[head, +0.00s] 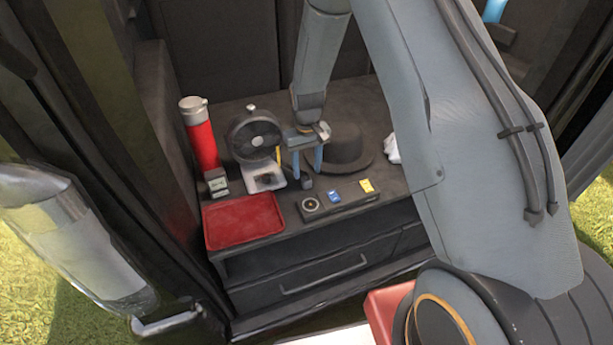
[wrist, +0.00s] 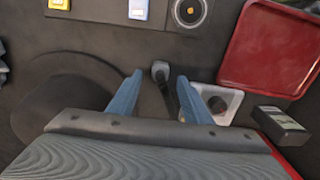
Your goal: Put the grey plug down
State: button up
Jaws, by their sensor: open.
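The grey plug (head: 307,183) is a small dark piece on the dark worktop (head: 375,185), just behind the black panel. In the wrist view the plug (wrist: 160,71) shows between and slightly beyond my fingertips, with a dark stem or cord running back from it. My gripper (head: 308,172) points down over the worktop with its two blue fingers apart. In the wrist view my gripper (wrist: 160,80) is open, and a gap shows on each side of the plug. I cannot tell exactly how high the fingertips are above the worktop.
The black panel (head: 350,199) with a round socket and blue and yellow pieces lies in front. A red tray (head: 240,222) is at the left front. A fan (head: 255,138), red flask (head: 202,140), small grey box (head: 217,184) and dark hat (head: 345,148) stand close around.

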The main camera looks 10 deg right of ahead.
aim_at(307, 175)
notch_tip(307, 175, up, 8)
jog(key=b, duration=0.2)
jog(key=s+d+r, duration=0.1)
jog(key=s+r, duration=0.2)
jog(key=s, duration=0.5)
jog(key=s+d+r+m, duration=0.1)
jog(key=s+d+r, duration=0.1)
jog(key=s, duration=0.6)
jog(key=s+d+r+m+t, duration=0.1)
jog(key=s+d+r, duration=0.1)
jog(key=s+r, duration=0.3)
jog(key=s, duration=0.3)
jog(key=shift+s, duration=0.35)
